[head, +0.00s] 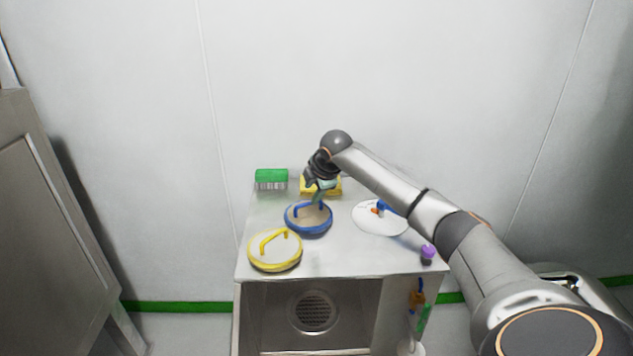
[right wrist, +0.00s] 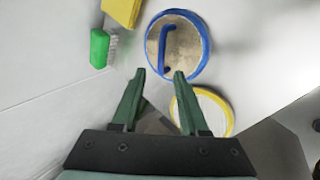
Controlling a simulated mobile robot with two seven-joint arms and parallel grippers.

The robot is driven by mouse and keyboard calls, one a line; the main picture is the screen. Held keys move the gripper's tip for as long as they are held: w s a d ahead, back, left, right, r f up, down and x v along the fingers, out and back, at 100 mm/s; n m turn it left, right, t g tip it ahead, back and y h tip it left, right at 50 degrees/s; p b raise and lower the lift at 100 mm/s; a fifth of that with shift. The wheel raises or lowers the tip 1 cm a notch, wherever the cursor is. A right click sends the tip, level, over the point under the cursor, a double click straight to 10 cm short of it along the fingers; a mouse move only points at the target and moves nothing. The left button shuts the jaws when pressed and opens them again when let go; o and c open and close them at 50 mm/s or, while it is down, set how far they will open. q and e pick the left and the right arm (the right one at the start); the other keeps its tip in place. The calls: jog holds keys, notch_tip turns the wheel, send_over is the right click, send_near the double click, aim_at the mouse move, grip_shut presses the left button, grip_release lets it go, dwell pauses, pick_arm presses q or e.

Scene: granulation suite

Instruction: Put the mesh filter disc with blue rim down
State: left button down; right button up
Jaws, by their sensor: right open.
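The mesh filter disc with blue rim (head: 315,220) lies flat on the steel tabletop, its blue handle upward. It also shows in the right wrist view (right wrist: 187,48). My right gripper (head: 317,197) is just above the disc's far side in the head view. In the right wrist view the two green fingers (right wrist: 159,75) are apart, with nothing held between them. The near end of the blue handle shows between and beyond the fingertips; I cannot tell the exact height gap. My left gripper is not in view.
A yellow-rimmed disc (head: 275,262) lies close in front-left. A green brush (head: 271,176) and a yellow item (head: 334,187) stand at the back. A white round plate (head: 378,225) with a blue-handled item is at right; a purple knob (head: 427,251) is near the front-right corner.

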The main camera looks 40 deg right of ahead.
jog(key=v, duration=0.4)
jog(key=shift+r, duration=0.1)
